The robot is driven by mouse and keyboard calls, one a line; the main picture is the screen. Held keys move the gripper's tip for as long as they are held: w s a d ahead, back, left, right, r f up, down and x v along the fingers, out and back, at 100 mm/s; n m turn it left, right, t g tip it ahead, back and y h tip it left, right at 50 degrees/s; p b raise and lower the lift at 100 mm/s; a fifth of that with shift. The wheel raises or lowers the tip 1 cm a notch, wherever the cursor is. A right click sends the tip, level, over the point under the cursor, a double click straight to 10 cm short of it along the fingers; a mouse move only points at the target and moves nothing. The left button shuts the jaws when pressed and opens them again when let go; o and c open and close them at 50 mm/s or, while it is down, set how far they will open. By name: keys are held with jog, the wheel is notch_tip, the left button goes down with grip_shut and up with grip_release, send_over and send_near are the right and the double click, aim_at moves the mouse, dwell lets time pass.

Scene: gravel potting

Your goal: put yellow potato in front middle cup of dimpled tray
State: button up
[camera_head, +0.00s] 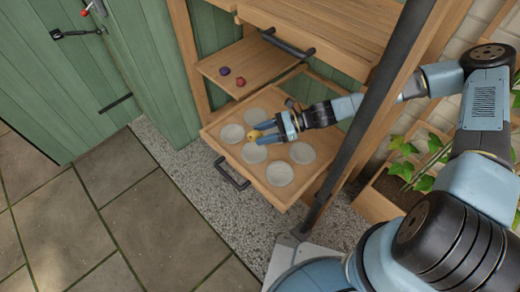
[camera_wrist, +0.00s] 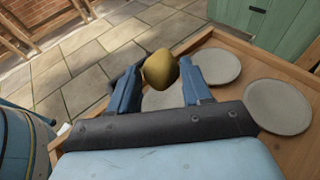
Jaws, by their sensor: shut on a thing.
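My gripper (camera_head: 262,130) is shut on the yellow potato (camera_head: 254,135) over the dimpled tray (camera_head: 265,187). The potato also shows in the wrist view (camera_wrist: 160,69) between the two blue fingers (camera_wrist: 160,88). It appears held above the tray, just behind the front middle cup (camera_head: 254,153) in the head view. That cup looks empty. The front row also has a left cup (camera_head: 232,133) and a right cup (camera_head: 279,174), both empty. A back cup (camera_head: 302,153) is empty; my gripper partly hides the back row.
The tray has a dark handle (camera_head: 232,174) at its front. A dark slanted post (camera_head: 368,110) stands at the tray's right. Green doors (camera_head: 70,80) are at left.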

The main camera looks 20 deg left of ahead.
send_over(261, 154)
notch_tip(261, 154, down, 5)
jog(key=shift+a+r, duration=0.1)
notch_tip(261, 154, down, 3)
jog(key=shift+f, duration=0.2)
jog(key=o, duration=0.8)
jog(key=shift+c, duration=0.2)
jog(key=v, duration=1.2)
jog(key=shift+w, duration=0.15)
